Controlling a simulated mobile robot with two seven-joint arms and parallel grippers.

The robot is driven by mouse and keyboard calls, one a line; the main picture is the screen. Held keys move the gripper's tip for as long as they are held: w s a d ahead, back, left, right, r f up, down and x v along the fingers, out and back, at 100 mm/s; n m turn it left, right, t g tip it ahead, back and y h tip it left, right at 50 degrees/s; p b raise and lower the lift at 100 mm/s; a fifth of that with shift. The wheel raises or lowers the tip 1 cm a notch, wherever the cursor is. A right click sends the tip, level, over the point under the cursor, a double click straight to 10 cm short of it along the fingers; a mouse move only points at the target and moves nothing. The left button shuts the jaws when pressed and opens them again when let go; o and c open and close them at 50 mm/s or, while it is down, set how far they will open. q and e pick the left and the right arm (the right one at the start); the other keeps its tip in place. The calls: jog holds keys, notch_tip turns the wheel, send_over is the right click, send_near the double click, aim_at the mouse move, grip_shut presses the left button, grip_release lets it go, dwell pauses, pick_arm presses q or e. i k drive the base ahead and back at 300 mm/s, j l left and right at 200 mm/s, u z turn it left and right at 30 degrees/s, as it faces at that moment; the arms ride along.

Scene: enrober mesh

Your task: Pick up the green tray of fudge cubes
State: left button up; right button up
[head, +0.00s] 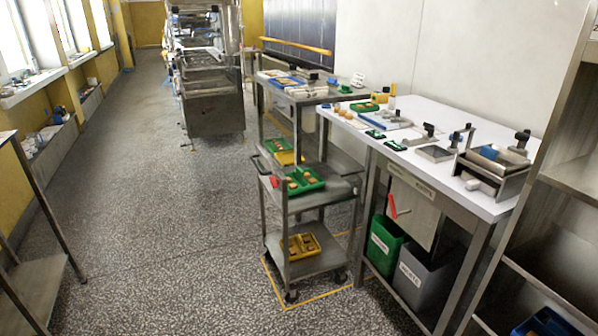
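A green tray (312,187) with small brown and orange pieces in it sits on the middle shelf of a steel trolley (340,187). Another green tray (364,108) with brown pieces lies higher up, near the left end of the white worktable. A green and yellow tray or pair of trays (283,157) shows farther back on the trolley's middle level. The pieces are too small to tell which are fudge cubes. Neither of my grippers is in view.
A yellow tray (305,258) with brown pieces is on the trolley's bottom shelf. The white worktable (470,185) stands right of the trolley, with a green bin (384,245) and grey bin (422,280) beneath. Speckled floor (180,220) left of the trolley is clear.

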aim_at(300, 181)
jog(key=i+j+z, duration=0.1)
jog(key=i+j, duration=0.35)
jog(key=i+j+z, duration=0.1)
jog(key=i+j, duration=0.35)
jog(key=i+j+z, duration=0.1)
jog(key=i+j, duration=0.3)
jog(key=i+j+z, duration=0.1)
jog(key=i+j, duration=0.3)
jog(key=j, duration=0.2)
jog(key=i+j+z, duration=0.1)
jog(key=i+j, duration=0.25)
jog(key=j, duration=0.25)
jog(key=i+j, duration=0.2)
jog(key=i, duration=0.2)
jog(key=i+j, duration=0.25)
jog(key=i, duration=0.15)
jog(key=z, duration=0.05)
